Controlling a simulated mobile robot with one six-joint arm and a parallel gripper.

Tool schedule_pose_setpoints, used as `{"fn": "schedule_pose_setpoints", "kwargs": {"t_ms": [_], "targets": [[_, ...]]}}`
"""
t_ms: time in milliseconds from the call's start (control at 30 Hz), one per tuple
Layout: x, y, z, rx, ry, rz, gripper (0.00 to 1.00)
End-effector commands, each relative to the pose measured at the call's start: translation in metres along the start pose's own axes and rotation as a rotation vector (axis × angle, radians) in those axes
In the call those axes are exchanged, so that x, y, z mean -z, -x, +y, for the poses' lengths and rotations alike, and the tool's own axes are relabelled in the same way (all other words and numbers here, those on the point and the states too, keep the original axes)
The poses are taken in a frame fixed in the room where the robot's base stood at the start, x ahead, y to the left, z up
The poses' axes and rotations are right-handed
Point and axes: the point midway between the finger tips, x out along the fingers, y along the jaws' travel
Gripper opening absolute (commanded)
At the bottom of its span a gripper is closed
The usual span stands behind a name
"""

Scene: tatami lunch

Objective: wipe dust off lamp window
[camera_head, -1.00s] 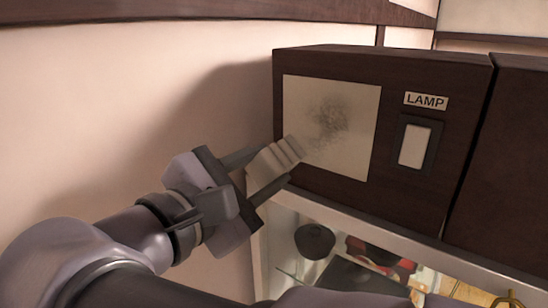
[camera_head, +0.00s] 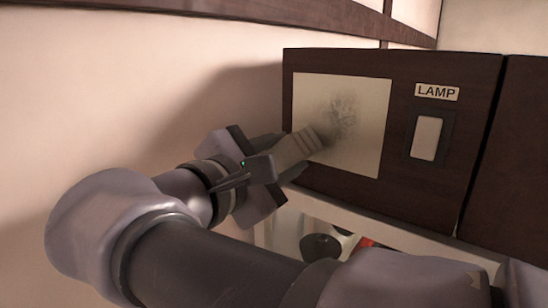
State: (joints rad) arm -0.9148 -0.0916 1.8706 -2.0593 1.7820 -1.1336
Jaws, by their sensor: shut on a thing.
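The lamp window (camera_head: 310,90) is a pale cream panel in the front of a dark brown box. A grey speckled dust patch (camera_head: 343,116) marks its middle and right part. My gripper (camera_head: 282,156) is shut on a pale ribbed cloth or pad (camera_head: 299,147). The pad's far end overlaps the lower left part of the window, just below and left of the dust. I cannot tell whether it touches the pane. The pad hides some of the window's lower left.
A "LAMP" label (camera_head: 437,92) and a pale rocker switch (camera_head: 425,138) sit right of the window. Another dark box (camera_head: 510,150) adjoins at right. Below is a pale-edged shelf opening with a dark round object (camera_head: 320,246). A plain wall (camera_head: 120,110) stands at left.

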Motion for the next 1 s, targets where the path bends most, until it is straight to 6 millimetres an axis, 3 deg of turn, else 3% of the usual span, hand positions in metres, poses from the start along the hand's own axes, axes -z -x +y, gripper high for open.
{"fn": "schedule_pose_setpoints", "kwargs": {"t_ms": [1000], "targets": [[-0.002,-0.016,0.0,0.0,0.001,-0.001,0.05]]}}
